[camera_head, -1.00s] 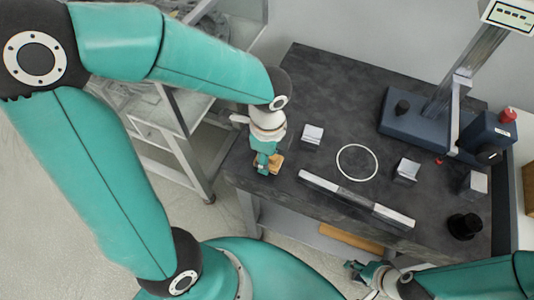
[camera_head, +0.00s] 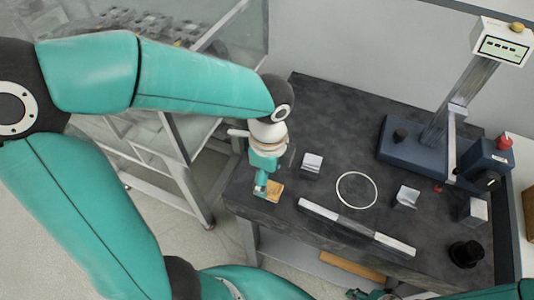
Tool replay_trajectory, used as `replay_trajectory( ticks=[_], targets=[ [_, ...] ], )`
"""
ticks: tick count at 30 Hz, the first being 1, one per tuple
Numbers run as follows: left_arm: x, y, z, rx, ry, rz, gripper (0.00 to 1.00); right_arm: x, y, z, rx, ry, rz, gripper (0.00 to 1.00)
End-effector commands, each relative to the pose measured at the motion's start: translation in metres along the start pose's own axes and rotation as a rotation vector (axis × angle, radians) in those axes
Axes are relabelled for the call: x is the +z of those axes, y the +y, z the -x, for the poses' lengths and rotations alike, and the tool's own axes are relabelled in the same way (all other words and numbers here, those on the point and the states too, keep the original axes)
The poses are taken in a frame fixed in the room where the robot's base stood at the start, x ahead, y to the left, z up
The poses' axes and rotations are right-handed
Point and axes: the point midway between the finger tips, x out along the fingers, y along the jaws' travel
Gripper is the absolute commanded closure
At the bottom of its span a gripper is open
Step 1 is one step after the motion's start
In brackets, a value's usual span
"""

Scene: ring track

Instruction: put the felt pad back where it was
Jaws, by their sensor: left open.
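A small tan square pad (camera_head: 274,191), which looks like the felt pad, lies on the dark table (camera_head: 320,110) near its left front corner. My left gripper (camera_head: 261,188) is open and points down at the pad's left edge. It covers part of the pad, and I cannot tell whether its fingers touch it. A thin white ring (camera_head: 356,190) lies flat on the table to the right. My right gripper (camera_head: 362,294) shows only in part at the bottom edge, and its jaws are not clear.
Small metal blocks stand left (camera_head: 312,162) and right (camera_head: 407,197) of the ring. A long silver-and-black bar (camera_head: 355,227) lies in front of it. A blue stand (camera_head: 400,150) with a column and display, a black knob (camera_head: 465,253) and another block (camera_head: 473,211) fill the right side.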

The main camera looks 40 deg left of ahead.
Motion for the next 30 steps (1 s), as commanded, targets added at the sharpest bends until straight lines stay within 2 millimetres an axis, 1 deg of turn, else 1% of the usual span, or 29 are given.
replay_trajectory(
  ticks=[1, 6, 9, 12, 17, 30],
  targets=[
    [-0.001, -0.001, 0.013, -0.005, 0.003, 0.001, 0.3, 0.0, -0.001, 0.003, 0.0, 0.0, 0.0, 0.6],
    [-0.001, 0.0, 0.046, -0.004, 0.004, -0.001, 0.3, 0.0, -0.002, 0.006, 0.0, 0.0, 0.0, 0.6],
    [-0.001, 0.0, 0.06, -0.003, 0.002, -0.001, 0.3, 0.0, -0.003, 0.007, 0.0, 0.0, 0.0, 0.6],
    [0.0, 0.0, 0.069, -0.001, 0.001, -0.001, 0.3, 0.0, -0.003, 0.007, 0.0, 0.0, 0.0, 0.6],
    [0.0, 0.0, 0.074, 0.001, 0.001, -0.001, 0.3, 0.0, -0.003, 0.008, 0.0, 0.0, 0.0, 0.6],
    [0.0, 0.0, 0.073, 0.001, 0.001, -0.001, 0.3, 0.0, -0.003, 0.007, 0.0, 0.0, 0.0, 0.6]
  ],
)
